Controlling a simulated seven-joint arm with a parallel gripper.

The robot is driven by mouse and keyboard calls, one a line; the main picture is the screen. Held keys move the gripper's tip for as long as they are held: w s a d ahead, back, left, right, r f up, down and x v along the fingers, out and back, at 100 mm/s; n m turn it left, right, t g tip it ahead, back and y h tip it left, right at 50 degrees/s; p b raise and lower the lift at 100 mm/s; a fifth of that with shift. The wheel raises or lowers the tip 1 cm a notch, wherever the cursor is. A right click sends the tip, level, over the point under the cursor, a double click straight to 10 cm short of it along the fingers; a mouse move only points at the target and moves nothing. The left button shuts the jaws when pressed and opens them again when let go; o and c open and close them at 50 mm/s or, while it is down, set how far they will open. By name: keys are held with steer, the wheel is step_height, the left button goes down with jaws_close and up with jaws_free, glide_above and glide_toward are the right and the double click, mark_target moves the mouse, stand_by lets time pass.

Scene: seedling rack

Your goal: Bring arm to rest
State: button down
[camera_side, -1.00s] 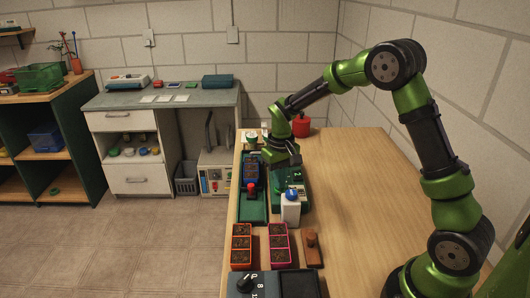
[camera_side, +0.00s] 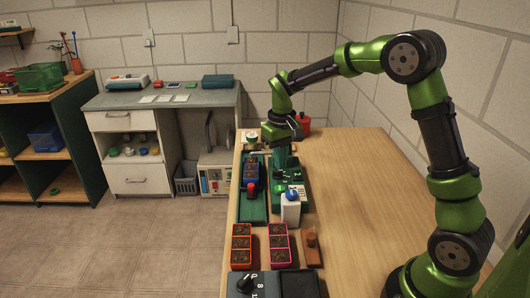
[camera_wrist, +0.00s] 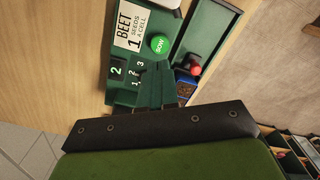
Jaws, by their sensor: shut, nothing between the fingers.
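My gripper (camera_side: 284,166) hangs fingers-down over the far part of the green seeder (camera_side: 297,190), with its dark green fingers together and empty. In the wrist view the shut fingers (camera_wrist: 157,68) show in front of my black palm bar and hide part of the seeder. The seeder carries a "BEET 1 seeds a cell" label (camera_wrist: 134,28), a green SOW button (camera_wrist: 160,43) and the numerals 1, 2 and 3. My arm is bent, with its elbow high at the upper right of the side view. Whether the fingertips touch the seeder is unclear.
A blue cell tray (camera_side: 251,170) sits in a green holder (camera_side: 252,211) with a red knob (camera_side: 251,187). An orange tray (camera_side: 241,246) and a pink tray (camera_side: 279,245) stand nearer. The bench's right part is clear.

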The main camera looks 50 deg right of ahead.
steer(key=shift+s+f, duration=0.15)
steer(key=shift+f, duration=0.2)
steer(key=s+a+r+t+y, duration=0.1)
steer(key=s+a+r+t, duration=0.2)
steer(key=s+r, duration=0.3)
steer(key=s+a+r+m+t+y, duration=0.1)
steer(key=s+a+r+t, duration=0.3)
steer(key=s, duration=1)
step_height(320, 180, up, 2)
steer(key=shift+s+a+r, duration=0.15)
steer(key=shift+a, duration=0.85)
